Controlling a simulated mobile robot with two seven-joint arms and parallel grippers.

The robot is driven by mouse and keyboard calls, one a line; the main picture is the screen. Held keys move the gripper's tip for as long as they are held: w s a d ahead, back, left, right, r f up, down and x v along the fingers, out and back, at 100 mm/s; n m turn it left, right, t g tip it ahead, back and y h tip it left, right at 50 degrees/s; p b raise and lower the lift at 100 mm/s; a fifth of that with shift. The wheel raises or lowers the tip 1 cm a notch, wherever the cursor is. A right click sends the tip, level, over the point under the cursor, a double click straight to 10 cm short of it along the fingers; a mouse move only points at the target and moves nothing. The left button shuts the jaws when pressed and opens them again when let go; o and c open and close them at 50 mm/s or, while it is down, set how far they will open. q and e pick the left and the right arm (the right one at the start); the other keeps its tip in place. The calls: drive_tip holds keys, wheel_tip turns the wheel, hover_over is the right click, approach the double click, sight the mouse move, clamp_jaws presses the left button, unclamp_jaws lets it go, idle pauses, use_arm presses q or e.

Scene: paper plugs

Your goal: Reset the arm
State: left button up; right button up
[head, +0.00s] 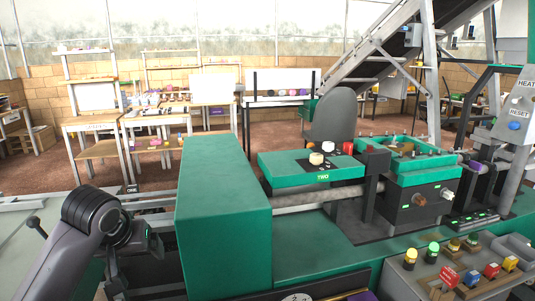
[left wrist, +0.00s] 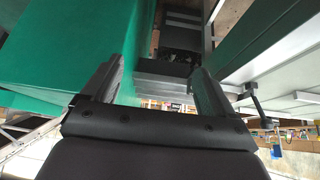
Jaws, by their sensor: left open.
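My left arm comes in from the lower left of the head view. Its gripper (head: 150,240) hangs beside the left end of the green machine housing (head: 222,215), over or near the bench edge. In the left wrist view the two fingers of my left gripper (left wrist: 160,80) stand apart with nothing between them. The green housing also shows at the left of the left wrist view (left wrist: 50,50), close to the left finger. My right gripper is not in view.
A control panel (head: 465,270) with coloured buttons is at lower right. A grey chair (head: 334,118) stands behind the machine. A grey-green surface (head: 30,235) lies left.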

use_arm(q)
drive_tip(key=s+d+f+m+t+h, duration=0.15)
drive_tip(key=s+f, duration=0.25)
drive_tip(key=f, duration=0.6)
drive_tip(key=s+d+f+m+h, duration=0.1)
drive_tip(key=s+d+f, duration=0.2)
drive_tip(key=f, duration=0.7)
drive_tip(key=s+f+t, duration=0.1)
drive_tip(key=s+f, duration=0.2)
drive_tip(key=s, duration=0.2)
drive_tip(key=s+f+m, duration=0.1)
drive_tip(key=s+f, duration=0.1)
drive_tip(key=s, duration=0.4)
drive_tip(key=s+d+f+m+t, duration=0.1)
drive_tip(key=s+f, duration=0.2)
drive_tip(key=s, duration=0.3)
drive_tip(key=shift+s+f+t+h, duration=0.25)
drive_tip(key=shift+f+t+h, duration=0.1)
drive_tip(key=shift+h, duration=0.1)
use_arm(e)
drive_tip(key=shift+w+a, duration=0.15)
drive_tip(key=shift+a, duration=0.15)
